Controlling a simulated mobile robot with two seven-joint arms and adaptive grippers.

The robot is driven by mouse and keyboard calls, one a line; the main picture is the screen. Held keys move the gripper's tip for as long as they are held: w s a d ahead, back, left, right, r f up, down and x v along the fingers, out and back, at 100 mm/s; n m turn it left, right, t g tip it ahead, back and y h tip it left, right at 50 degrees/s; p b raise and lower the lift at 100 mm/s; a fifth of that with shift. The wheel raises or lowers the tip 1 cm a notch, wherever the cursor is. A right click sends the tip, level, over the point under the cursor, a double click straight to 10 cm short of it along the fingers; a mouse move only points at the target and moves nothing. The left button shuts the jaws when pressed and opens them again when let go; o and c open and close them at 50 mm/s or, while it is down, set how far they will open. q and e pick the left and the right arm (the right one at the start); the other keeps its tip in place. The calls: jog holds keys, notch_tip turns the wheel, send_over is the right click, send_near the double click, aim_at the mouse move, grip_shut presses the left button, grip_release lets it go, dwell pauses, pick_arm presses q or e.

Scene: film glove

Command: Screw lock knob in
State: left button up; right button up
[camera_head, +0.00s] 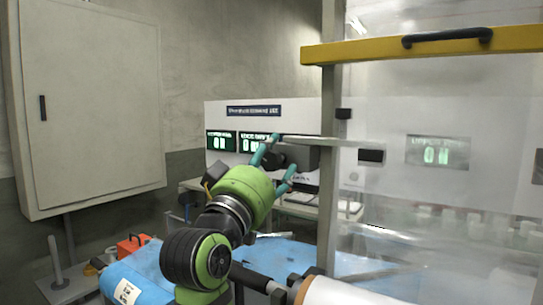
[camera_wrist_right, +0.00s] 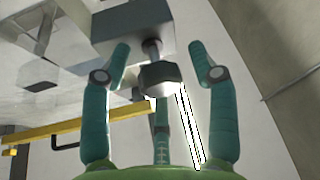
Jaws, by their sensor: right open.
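The lock knob (camera_wrist_right: 158,76) is a dark faceted knob on a short metal shaft that comes out of a grey block (camera_wrist_right: 130,28). In the head view the knob (camera_head: 272,161) is small and partly hidden by my fingers, and the block (camera_head: 303,157) sits just right of it. My right gripper (camera_head: 278,163) has teal fingers on a green hand. It is open around the knob; in the right wrist view its fingers (camera_wrist_right: 159,50) stand on both sides with visible gaps, and a third finger is below. My left gripper is not in view.
A post (camera_head: 329,200) and a clear panel stand right of the block, under a yellow bar (camera_head: 430,45) with a black handle. A white roll (camera_head: 345,292) is at the bottom. A grey cabinet (camera_head: 95,110) hangs at left. Blue sheeting (camera_head: 285,255) lies below.

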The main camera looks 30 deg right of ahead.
jog(key=c, duration=1.1)
